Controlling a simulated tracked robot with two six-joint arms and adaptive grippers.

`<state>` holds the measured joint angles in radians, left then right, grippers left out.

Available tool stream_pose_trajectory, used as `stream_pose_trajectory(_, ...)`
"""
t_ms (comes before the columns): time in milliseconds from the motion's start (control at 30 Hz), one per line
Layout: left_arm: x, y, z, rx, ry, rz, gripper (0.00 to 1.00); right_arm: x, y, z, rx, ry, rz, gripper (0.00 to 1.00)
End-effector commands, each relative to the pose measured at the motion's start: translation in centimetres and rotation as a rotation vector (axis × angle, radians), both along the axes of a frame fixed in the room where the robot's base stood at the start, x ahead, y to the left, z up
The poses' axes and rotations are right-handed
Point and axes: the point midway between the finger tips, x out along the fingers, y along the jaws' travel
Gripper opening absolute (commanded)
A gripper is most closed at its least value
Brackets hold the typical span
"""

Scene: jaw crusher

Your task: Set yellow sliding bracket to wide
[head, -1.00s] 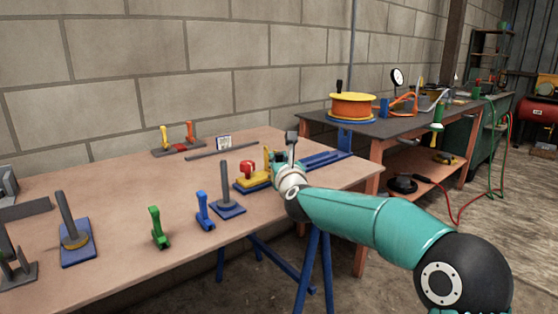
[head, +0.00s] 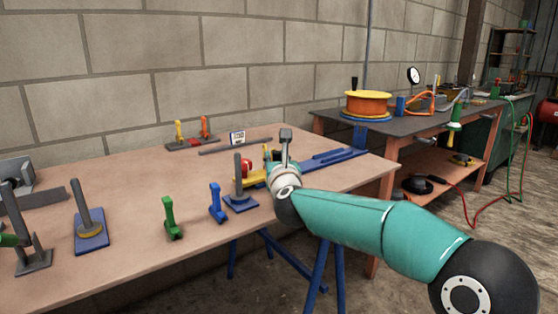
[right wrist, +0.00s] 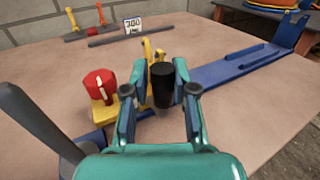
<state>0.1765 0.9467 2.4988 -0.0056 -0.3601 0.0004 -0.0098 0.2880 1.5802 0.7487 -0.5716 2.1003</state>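The yellow sliding bracket (right wrist: 104,112) has a red knob (right wrist: 98,84) on its left part and a yellow upright (right wrist: 148,52). It sits on a long blue rail (right wrist: 232,68) on the bench. In the head view the bracket (head: 250,177) is partly hidden by my right wrist. My right gripper (right wrist: 160,108) is open, its fingers to either side of a black cylinder (right wrist: 162,84) beside the bracket's yellow part. Gaps show between fingers and cylinder. In the head view my right gripper (head: 274,165) is at the bracket, its fingertips mostly hidden. My left gripper is not in view.
A grey post on a blue base (head: 240,190) stands close left of the bracket. Blue (head: 217,203) and green (head: 171,218) handles stand near the front edge. A small sign (head: 237,137) and grey bar (head: 235,146) lie behind.

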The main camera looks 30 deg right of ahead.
Motion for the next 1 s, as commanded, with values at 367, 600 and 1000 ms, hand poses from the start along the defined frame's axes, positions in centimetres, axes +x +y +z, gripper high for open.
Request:
stream_pose_trajectory(367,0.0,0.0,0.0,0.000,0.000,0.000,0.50,0.1,0.2,-0.1,0.001,0.002,0.004,0.48)
stream_pose_trajectory(600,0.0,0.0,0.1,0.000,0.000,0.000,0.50,-1.0,0.6,0.0,0.001,0.002,0.004,0.48)
stream_pose_trajectory(1000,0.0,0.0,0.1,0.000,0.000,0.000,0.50,-7.7,3.5,0.0,0.000,0.000,0.007,0.48)
